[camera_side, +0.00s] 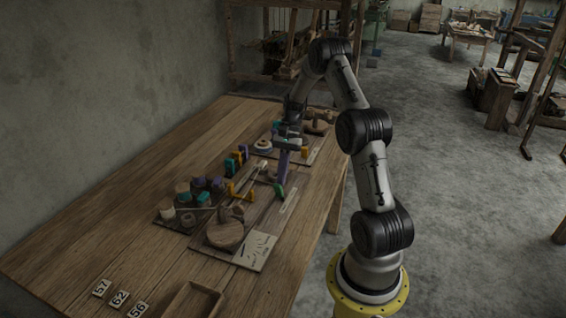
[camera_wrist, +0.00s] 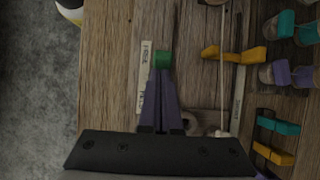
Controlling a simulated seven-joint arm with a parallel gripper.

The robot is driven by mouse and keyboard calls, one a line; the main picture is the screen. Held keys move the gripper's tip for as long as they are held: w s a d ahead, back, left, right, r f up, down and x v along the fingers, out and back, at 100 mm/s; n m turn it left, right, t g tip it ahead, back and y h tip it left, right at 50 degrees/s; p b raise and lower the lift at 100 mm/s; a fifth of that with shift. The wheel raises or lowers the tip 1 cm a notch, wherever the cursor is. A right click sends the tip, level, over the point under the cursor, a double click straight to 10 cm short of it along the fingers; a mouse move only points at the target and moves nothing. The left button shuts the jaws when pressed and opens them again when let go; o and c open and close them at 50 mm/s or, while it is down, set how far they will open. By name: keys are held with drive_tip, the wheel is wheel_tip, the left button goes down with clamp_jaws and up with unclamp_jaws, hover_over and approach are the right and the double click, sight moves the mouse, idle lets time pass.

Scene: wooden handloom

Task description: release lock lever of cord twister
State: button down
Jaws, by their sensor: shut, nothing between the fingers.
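My gripper (camera_side: 282,181) reaches down over the board on the wooden table. Its two purple fingers are shut with nothing between them, and they also show in the wrist view (camera_wrist: 162,80). A small green piece (camera_wrist: 163,60), perhaps the lock lever's handle, shows right at the fingertips; whether they touch it is unclear. In the side view the green piece (camera_side: 280,190) is just below the tips. A pale label strip (camera_wrist: 145,60) with small text lies left of the fingers. An orange bracket (camera_wrist: 233,53) and a light rod (camera_wrist: 223,80) lie to the right. The lever's pivot is hidden.
A round wooden disc (camera_side: 225,234) and a white chart (camera_side: 255,246) are at the board's near end. Coloured spools and pots (camera_side: 198,190) stand left of it. Numbered cards (camera_side: 119,299) and an open wooden tray (camera_side: 186,301) lie nearer. The table's left side is clear.

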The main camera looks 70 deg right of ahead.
drive_tip(key=v, duration=1.3)
drive_tip(key=w+a+r+n+h, duration=0.1)
drive_tip(key=w+a+r+n, duration=0.1)
drive_tip(key=w+a+r, duration=0.45)
drive_tip(key=s+a+r+n+t+h, duration=0.1)
drive_tip(key=s+a+r+n, duration=0.1)
drive_tip(key=a+r, duration=0.45)
drive_tip(key=s+a+r+n+h, duration=0.2)
drive_tip(key=a+r+n, duration=0.15)
drive_tip(key=a, duration=0.55)
drive_tip(key=s+a+r+n+t, duration=0.2)
drive_tip(key=s+a+n, duration=0.2)
drive_tip(key=s+a, duration=0.55)
drive_tip(key=s+a+f+n+t+h, duration=0.1)
drive_tip(key=s+a+f+n+t, duration=0.1)
drive_tip(key=s+f+n, duration=0.4)
drive_tip(key=shift+s+f+t+h, duration=0.4)
drive_tip(key=shift+s+f, duration=0.1)
drive_tip(key=shift+f, duration=0.65)
